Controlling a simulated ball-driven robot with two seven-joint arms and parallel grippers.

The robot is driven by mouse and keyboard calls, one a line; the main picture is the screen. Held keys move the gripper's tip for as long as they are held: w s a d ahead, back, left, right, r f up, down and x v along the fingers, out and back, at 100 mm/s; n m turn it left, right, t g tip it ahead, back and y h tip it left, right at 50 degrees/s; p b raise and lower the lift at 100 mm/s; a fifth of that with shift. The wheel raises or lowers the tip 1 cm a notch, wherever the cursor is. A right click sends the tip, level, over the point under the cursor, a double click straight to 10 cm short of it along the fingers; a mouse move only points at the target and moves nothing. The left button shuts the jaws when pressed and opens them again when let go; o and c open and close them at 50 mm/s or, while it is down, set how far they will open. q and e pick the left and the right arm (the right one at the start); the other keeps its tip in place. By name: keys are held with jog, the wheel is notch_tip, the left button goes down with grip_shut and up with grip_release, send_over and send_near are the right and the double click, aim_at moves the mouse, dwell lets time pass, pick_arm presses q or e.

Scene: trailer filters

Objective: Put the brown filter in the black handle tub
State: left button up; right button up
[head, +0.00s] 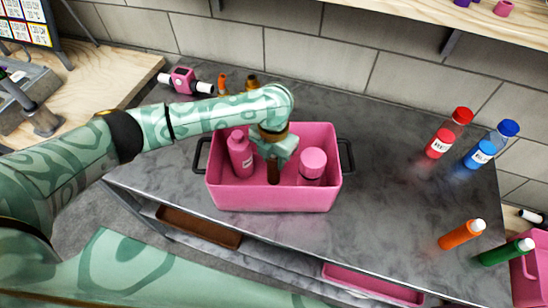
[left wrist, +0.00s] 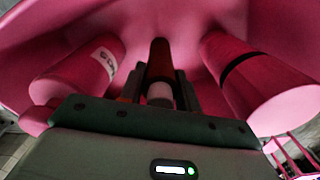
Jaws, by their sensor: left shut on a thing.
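The brown filter (head: 273,173) is a slim dark brown cylinder, upright inside the pink tub with black handles (head: 272,198). My left gripper (head: 276,152) reaches down into the tub and is shut on the filter's upper part. In the left wrist view the filter (left wrist: 161,60) shows between the fingers (left wrist: 160,92), its white end towards the camera. I cannot tell whether its lower end touches the tub floor. A pink bottle (head: 240,156) stands to its left and a pink canister (head: 312,165) to its right, both in the tub. My right gripper is not in view.
Red (head: 440,142) and blue (head: 481,155) bottles stand right of the tub, with orange (head: 460,234) and green (head: 504,252) ones nearer. The grey counter (head: 388,190) is clear just right of the tub.

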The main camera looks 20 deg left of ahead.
pick_arm(q)
jog(key=shift+r, duration=0.1)
jog(key=o, duration=1)
jog(key=shift+o, duration=0.2)
notch_tip(320, 180, up, 12)
jog(key=p, duration=0.4)
